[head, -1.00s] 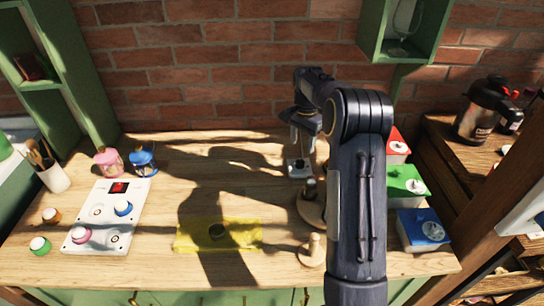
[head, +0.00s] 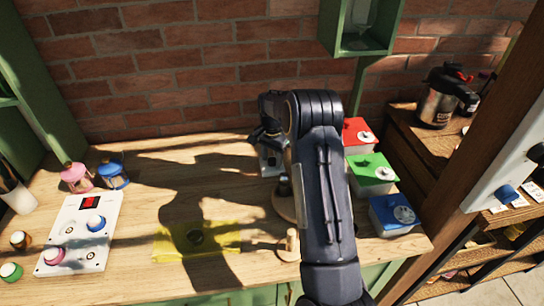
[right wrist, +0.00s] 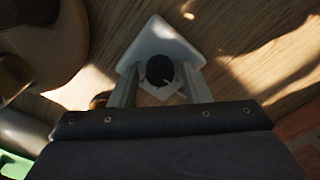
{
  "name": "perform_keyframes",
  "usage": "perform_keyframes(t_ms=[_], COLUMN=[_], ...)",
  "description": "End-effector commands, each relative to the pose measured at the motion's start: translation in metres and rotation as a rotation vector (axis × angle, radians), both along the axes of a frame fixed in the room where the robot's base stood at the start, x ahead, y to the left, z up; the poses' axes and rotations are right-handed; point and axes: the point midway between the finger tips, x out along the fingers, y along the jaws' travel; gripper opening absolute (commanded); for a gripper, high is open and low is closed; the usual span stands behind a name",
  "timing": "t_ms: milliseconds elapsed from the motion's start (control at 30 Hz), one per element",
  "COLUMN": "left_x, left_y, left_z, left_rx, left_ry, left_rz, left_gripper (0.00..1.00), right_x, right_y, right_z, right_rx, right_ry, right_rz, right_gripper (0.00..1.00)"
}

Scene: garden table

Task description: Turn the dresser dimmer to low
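A small white plate with a round black knob, which looks like the dimmer (right wrist: 160,70), lies on the wooden top in the right wrist view. A pale mark shows on the knob's lower right. In the head view the plate (head: 269,167) is near the back, partly hidden by my right arm. My right gripper (right wrist: 161,80) is over the plate, its two fingers on either side of the knob with a gap visible to each. It looks open; fingertip height is hard to tell. My left gripper is not in view.
A red box (head: 357,136), a green box (head: 371,174) and a blue box (head: 396,214) stand right of my arm. Wooden pegs stand near it. The brick wall is behind.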

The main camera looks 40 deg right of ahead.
Motion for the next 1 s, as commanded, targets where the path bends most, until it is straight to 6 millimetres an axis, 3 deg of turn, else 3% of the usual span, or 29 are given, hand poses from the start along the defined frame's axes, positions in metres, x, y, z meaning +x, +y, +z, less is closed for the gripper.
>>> perform_keyframes(t_ms=[33, 267, 667, 1000], left_x=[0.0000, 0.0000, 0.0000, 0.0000], left_y=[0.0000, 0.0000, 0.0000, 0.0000], left_z=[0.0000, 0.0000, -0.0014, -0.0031], left_rx=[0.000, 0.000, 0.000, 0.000], left_ry=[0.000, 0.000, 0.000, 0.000], left_rz=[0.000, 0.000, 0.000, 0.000], left_gripper=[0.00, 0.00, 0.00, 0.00], right_x=[0.0000, 0.0000, 0.0002, 0.0003], right_y=[-0.0001, -0.0001, -0.0001, -0.0005], right_z=[0.0002, 0.0005, 0.0005, 0.0011], right_rx=[0.000, 0.000, -0.001, -0.003], right_ry=[0.000, 0.000, 0.000, -0.001], right_rz=[0.000, 0.000, -0.079, -0.346], right_gripper=[0.36, 0.06, 0.06, 0.06])
